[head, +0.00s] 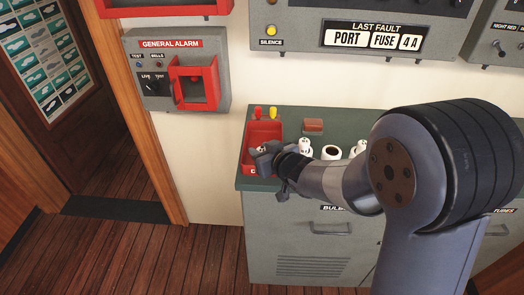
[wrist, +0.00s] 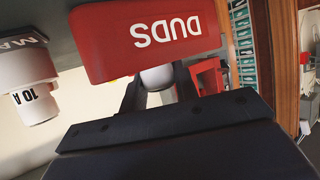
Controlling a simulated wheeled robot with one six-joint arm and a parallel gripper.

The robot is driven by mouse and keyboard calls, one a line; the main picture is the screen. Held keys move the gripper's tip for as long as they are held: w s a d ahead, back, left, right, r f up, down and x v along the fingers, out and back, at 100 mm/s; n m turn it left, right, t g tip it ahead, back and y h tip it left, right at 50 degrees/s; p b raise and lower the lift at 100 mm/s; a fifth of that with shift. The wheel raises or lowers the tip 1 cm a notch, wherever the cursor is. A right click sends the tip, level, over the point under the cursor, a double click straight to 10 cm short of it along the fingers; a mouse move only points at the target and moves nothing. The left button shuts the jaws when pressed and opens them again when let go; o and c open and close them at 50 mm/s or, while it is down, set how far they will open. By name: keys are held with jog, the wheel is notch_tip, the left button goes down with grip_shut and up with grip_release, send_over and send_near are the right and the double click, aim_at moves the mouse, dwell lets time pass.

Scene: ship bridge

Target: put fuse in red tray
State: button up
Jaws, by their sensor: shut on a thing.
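The red tray (head: 263,131) stands at the left end of the grey-green cabinet top. Its front wall (wrist: 150,40) reads DUDS, upside down in the wrist view. My gripper (head: 264,152) is at the tray's front part in the head view. In the wrist view my gripper (wrist: 160,88) is shut on a white fuse (wrist: 157,77), mostly hidden by the tray wall and the fingers. Its rating cannot be read, and I cannot tell whether it touches the tray. Another white fuse (wrist: 38,104) marked 10 A shows at the left of the wrist view.
White fuses (head: 305,147) and a dark-topped round piece (head: 331,152) stand right of the tray, partly behind my arm. A reddish block (head: 313,125) lies behind them. Red and yellow pieces (head: 272,113) stand at the tray's back.

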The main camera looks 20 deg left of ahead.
jog(key=shift+f, duration=0.1)
jog(key=o, duration=0.5)
jog(key=shift+f, duration=0.1)
jog(key=o, duration=0.5)
jog(key=shift+r, duration=0.3)
jog(key=shift+p+v, duration=0.65)
jog(key=shift+v, duration=5.35)
